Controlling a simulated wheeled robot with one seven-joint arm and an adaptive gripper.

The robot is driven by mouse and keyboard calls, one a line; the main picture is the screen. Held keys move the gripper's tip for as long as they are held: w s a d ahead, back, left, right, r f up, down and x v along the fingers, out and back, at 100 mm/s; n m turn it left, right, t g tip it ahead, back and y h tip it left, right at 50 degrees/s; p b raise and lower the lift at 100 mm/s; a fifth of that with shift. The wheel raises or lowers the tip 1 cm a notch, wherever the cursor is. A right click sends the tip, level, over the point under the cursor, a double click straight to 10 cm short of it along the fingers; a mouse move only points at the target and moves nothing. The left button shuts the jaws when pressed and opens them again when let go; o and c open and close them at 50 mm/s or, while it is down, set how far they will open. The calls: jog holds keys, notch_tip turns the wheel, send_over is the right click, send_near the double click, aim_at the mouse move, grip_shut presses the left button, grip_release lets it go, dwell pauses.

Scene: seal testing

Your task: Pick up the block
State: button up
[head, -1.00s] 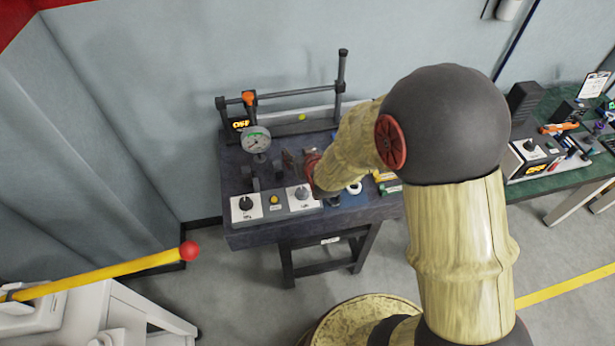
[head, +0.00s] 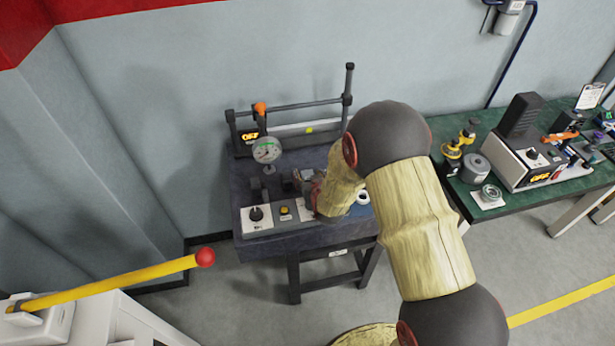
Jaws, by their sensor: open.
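My gripper (head: 303,180) is low over the dark work table (head: 237,172), just right of the pressure gauge. It is open; its fingers look small and dark, and my own wrist partly covers them. A small dark block-like thing (head: 288,187) shows just left of the fingers. I cannot tell for sure whether it is the block, or whether the fingers touch it. Nothing is clearly held. The table top to the right of the gripper is hidden behind my arm.
A round gauge (head: 267,150) and a metal frame (head: 300,105) stand at the table's back. A control panel with knobs (head: 257,217) lines its front edge. A green bench (head: 510,205) with tools stands right. A yellow rod with a red ball (head: 120,279) juts in lower left.

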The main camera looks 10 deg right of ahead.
jog(key=shift+w+f, duration=0.1)
jog(key=shift+w, duration=0.2)
jog(key=shift+c, duration=0.8)
jog(key=c, duration=1.1)
grip_shut()
